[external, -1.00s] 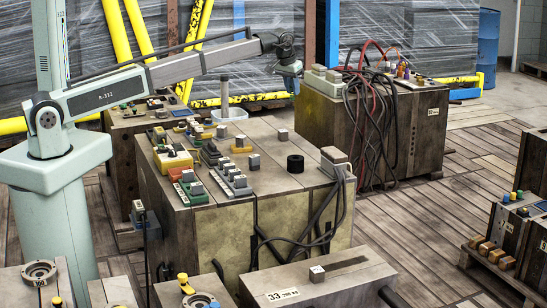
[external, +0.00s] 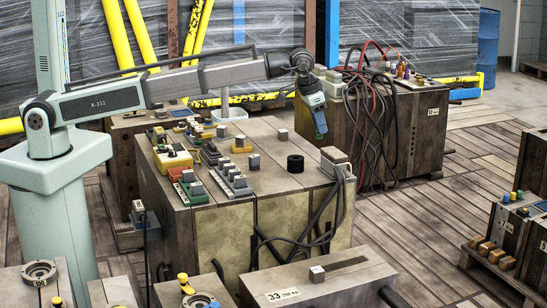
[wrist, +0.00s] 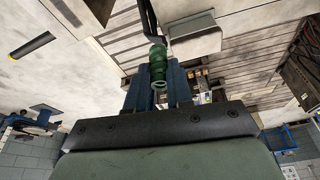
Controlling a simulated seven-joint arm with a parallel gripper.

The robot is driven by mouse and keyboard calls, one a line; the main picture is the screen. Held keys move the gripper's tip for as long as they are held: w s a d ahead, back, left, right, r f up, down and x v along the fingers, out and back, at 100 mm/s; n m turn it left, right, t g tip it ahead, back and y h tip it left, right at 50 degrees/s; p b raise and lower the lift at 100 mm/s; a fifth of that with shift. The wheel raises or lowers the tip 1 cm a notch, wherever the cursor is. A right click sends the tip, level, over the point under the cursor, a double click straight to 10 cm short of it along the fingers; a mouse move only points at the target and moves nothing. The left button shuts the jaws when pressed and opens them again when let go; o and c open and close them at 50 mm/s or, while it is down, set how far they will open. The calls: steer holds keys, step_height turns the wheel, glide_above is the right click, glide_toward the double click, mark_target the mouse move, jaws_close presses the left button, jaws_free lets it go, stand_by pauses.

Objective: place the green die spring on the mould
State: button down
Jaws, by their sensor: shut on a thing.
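My gripper (external: 321,134) hangs above the right rear part of the large central mould (external: 225,237), pointing down and slightly tilted. In the wrist view, its two blue fingers (wrist: 157,84) are shut on the green die spring (wrist: 157,60). The spring is a green coil with a pale ring at its near end. In the external view I cannot make out the spring at the gripper's tip. The central mould is a big block with a flat grey-brown top.
Another block with red and black hoses (external: 372,95) stands behind right.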

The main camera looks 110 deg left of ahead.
steer(key=w+d+m+h, duration=0.25)
steer(key=d+m, duration=0.45)
steer(key=d, duration=3.1)
steer(key=shift+t+y, duration=0.25)
steer(key=shift+t, duration=0.05)
steer(key=shift+d+f, duration=0.15)
steer(key=shift+f, duration=6.8)
steer(key=shift+d+f, duration=0.1)
steer(key=shift+f, duration=6.8)
steer(key=shift+f, duration=0.15)
steer(key=c, duration=1)
jaws_free()
steer(key=v, duration=1.2)
